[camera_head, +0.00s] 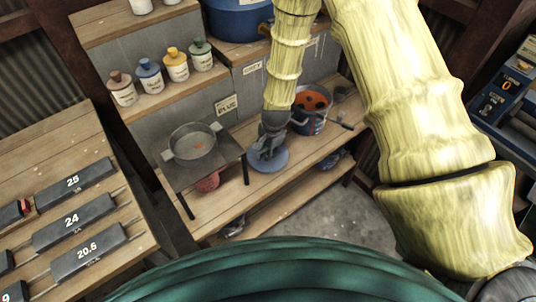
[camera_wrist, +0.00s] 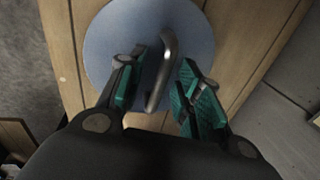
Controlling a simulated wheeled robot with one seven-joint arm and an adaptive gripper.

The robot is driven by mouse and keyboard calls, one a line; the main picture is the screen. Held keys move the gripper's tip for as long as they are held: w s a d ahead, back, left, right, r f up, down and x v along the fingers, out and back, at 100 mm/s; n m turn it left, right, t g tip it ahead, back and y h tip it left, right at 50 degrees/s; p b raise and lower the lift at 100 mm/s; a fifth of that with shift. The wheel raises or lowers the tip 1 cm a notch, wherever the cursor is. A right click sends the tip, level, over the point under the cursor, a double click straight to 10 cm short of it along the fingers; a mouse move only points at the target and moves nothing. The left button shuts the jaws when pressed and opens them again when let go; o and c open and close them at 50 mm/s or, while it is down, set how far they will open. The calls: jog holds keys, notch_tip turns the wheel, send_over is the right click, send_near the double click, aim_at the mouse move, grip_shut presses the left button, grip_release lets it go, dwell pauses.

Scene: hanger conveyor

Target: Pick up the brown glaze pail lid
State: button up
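A round blue-grey lid (camera_head: 281,161) lies flat on the wooden bench, left of an open pail (camera_head: 312,122) holding orange-brown glaze. In the wrist view the lid (camera_wrist: 110,40) has a bent metal handle (camera_wrist: 168,55) standing up from it. My gripper (camera_head: 265,152) points down over the lid. In the wrist view my gripper (camera_wrist: 161,80) is open, with green-padded fingers on either side of the handle. Gaps show between the handle and both fingers. Part of the lid is hidden by my gripper.
A pan on a small stand (camera_head: 193,144) is left of the lid. Small jars with coloured lids (camera_head: 150,74) stand on a shelf behind. A large blue pot (camera_head: 237,18) stands higher at the back. A table with numbered blocks (camera_head: 75,186) is at the left.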

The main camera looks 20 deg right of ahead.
grip_shut()
jog(key=shift+r, duration=0.1)
